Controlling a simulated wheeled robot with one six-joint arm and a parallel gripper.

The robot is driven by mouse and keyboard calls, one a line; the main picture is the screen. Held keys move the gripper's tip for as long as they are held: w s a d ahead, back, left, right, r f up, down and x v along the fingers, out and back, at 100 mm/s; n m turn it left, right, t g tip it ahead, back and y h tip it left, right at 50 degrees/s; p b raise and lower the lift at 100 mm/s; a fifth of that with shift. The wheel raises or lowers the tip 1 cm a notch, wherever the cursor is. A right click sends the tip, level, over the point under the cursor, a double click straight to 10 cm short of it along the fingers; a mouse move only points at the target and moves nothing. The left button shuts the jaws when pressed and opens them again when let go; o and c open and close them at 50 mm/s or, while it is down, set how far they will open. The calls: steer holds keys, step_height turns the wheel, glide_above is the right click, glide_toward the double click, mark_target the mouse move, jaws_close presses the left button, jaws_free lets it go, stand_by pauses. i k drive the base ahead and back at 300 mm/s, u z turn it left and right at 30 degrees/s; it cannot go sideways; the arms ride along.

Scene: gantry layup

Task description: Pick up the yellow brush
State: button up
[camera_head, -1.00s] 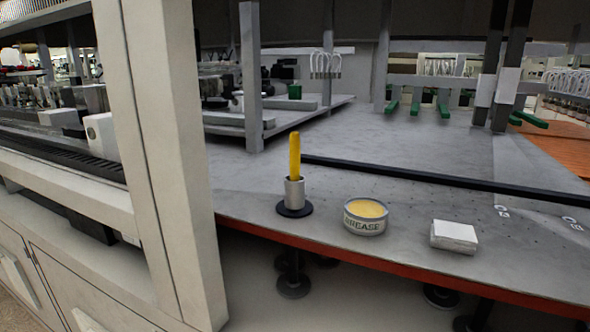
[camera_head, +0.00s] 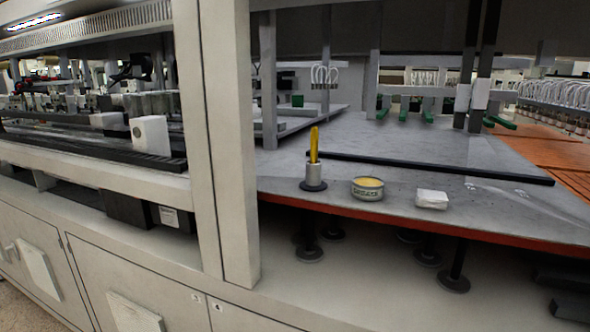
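The yellow brush (camera_head: 314,145) stands upright in a small grey metal cup (camera_head: 314,173) with a dark round base. The cup sits near the front edge of the grey table, just right of the pale upright post. Only the upper part of the brush shows; its lower end is hidden in the cup. My gripper is not in this view.
Right of the cup on the table (camera_head: 475,208) are a round grease tin (camera_head: 367,189) with yellow contents and a white block (camera_head: 432,199). A pale post (camera_head: 228,140) stands left. A black bar (camera_head: 430,168) crosses behind them. Dark supports stand below the red-edged tabletop.

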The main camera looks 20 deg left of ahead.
mark_target(315, 134)
steer(key=k, duration=0.4)
steer(key=u, duration=1.55)
steer(key=i, duration=1.15)
steer(key=z, duration=0.35)
